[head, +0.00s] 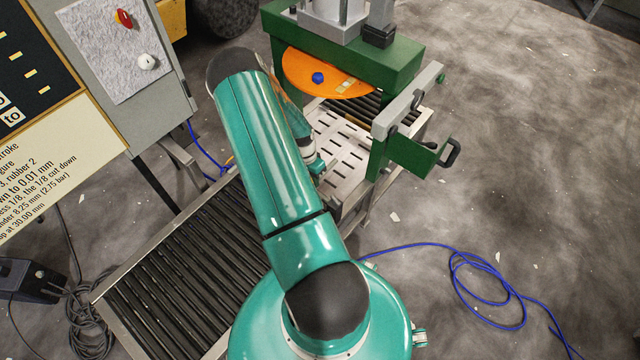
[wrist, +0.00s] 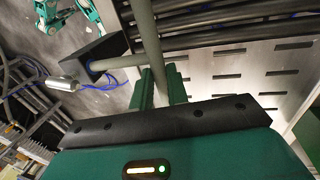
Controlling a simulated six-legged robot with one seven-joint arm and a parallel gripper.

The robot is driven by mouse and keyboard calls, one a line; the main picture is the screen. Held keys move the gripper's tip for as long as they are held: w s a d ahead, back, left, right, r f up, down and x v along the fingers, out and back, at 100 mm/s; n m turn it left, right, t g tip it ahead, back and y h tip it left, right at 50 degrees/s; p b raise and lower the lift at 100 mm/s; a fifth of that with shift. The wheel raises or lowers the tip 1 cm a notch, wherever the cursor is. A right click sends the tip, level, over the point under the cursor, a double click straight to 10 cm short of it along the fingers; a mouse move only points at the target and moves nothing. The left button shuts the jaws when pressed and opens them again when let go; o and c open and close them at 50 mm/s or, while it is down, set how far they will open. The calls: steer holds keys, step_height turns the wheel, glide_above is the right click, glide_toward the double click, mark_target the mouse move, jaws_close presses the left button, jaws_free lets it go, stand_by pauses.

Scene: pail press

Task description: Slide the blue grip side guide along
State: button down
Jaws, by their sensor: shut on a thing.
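My gripper (wrist: 161,88) has its two green fingers closed around a grey bar (wrist: 147,35), which I take to be part of the side guide. The bar runs up and away between the fingers. A second grey rod (wrist: 120,63) meets it from the left and ends at a dark block (wrist: 98,55). No blue shows on the bar; the part inside the fingers is hidden. In the head view my arm covers most of the near side of the press, and a teal end part of it shows beside the slotted steel plate (head: 342,140).
The green press (head: 405,62) stands at the back with an orange plate (head: 300,72) bearing a blue knob (head: 318,77). Dark conveyor rollers (head: 180,275) lie to the left. A grey control box (head: 120,50) stands at upper left. A blue hose (head: 480,255) lies on open floor at right.

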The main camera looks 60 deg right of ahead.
steer(key=shift+w, duration=0.35)
steer(key=c, duration=1.4)
jaws_free()
steer(key=shift+r, duration=0.1)
steer(key=r, duration=0.4)
steer(key=w+r, duration=0.1)
steer(key=r, duration=0.4)
steer(key=w+r, duration=0.1)
steer(key=r, duration=0.3)
steer(key=shift+w+d+r, duration=0.2)
steer(key=shift+w+d, duration=0.05)
steer(key=shift+w, duration=0.1)
